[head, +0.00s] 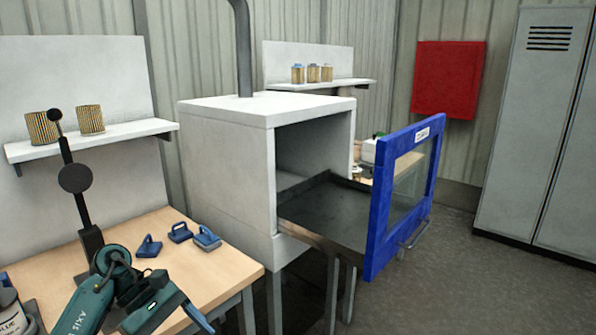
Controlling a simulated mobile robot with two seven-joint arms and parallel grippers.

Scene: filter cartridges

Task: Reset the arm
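My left arm, teal with dark joints, comes in at the lower left over the wooden bench. My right gripper is not in view.
A black lever press (75,178) stands close behind my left arm. Cartridges (89,120) stand on the wall shelf. The white oven (226,165) has its blue door (377,225) open and its dark tray (335,205) out.

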